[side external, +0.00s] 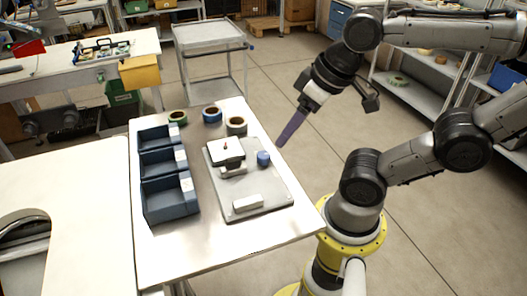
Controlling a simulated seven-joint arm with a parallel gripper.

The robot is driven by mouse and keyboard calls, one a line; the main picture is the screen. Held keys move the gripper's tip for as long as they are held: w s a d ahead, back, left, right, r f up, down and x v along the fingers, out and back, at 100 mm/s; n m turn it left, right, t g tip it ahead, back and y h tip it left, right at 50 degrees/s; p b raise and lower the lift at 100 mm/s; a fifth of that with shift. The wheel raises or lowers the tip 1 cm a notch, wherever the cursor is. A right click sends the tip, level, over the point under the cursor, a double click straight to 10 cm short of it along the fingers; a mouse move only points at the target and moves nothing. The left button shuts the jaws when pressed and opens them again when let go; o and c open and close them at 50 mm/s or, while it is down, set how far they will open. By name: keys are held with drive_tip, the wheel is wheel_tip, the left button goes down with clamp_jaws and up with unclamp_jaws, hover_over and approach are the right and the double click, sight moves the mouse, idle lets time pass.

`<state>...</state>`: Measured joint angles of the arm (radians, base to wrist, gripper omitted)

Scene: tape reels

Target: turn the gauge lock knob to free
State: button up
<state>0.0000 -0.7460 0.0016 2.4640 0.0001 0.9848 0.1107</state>
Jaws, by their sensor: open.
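A grey fixture plate (270,199) lies on the white table. On it stands a small round blue knob (263,158), right of a white-topped block (226,148) with a tiny brown stud on top. The blue knob may be the gauge lock knob; its markings and setting are too small to read. A pale bar (248,203) lies at the plate's near end. My gripper (281,142), with long purple fingers pointing down and left, hangs above and beyond the blue knob, apart from it. It holds nothing visible; the gap between its fingers cannot be made out.
Three dark blue bins (170,201) line the table's left side. The near end of the white table (215,246) is clear.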

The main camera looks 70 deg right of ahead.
wheel_tip(320, 180, up, 4)
drive_tip(key=w+m+g, duration=0.3)
drive_tip(key=m, duration=0.1)
drive_tip(key=m+g, duration=0.1)
drive_tip(key=g, duration=0.1)
hover_over(264, 154)
wheel_tip(264, 154, down, 14)
drive_tip(key=shift+a+r, duration=0.1)
clamp_jaws()
idle(0.4)
